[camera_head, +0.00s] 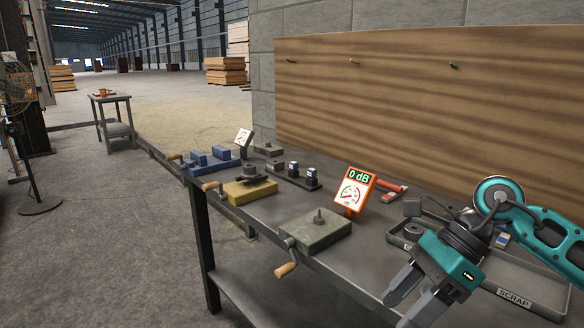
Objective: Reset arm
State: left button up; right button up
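My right gripper (396,311) hangs at the lower right, its teal body and grey fingers pointing down and left. The fingers are spread apart with nothing seen between them. They overlap the front edge of the grey workbench (385,250); the fingertip ends reach close to the bottom of the picture. My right arm comes in from the right edge, over the tray. My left gripper is not in view.
On the bench are a green-grey block with a crank (316,232), an orange-framed meter reading 0 dB (354,190), a yellow block (250,191), blue blocks (212,160) and a SCRAP tray (515,297). A small side table (112,98) and fan (20,110) stand left.

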jog(key=a+r+m+t+y+p, duration=0.1)
jog(key=a+r+m+t+y, duration=0.15)
jog(key=a+m+y, duration=0.4)
jog(key=a+r+m+t+y, duration=0.1)
jog(key=a+m+t+y, duration=0.2)
jog(key=a+m+y, duration=0.4)
jog(key=w+d+f+m+t+h+p, duration=0.1)
jog(key=d+f+m+t+h, duration=0.25)
jog(key=m+t, duration=0.45)
jog(key=w+d+f+m+t+h, duration=0.1)
jog(key=d+f+m+t+h, duration=0.3)
jog(key=m, duration=0.8)
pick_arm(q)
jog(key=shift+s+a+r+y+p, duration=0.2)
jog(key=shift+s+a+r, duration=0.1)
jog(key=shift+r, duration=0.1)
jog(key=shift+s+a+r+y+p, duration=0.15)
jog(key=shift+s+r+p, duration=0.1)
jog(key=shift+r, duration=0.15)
pick_arm(e)
jog(key=s+d+f+m+g+h, duration=0.2)
jog(key=s+f+m+h, duration=0.3)
jog(key=f+m, duration=0.3)
jog(key=s+d+f+m+g+h, duration=0.3)
jog(key=s+f+m+h, duration=0.3)
jog(key=f, duration=0.7)
jog(key=shift+s+d+f+m+h, duration=0.3)
jog(key=shift+s+m, duration=0.65)
jog(key=shift+m, duration=0.3)
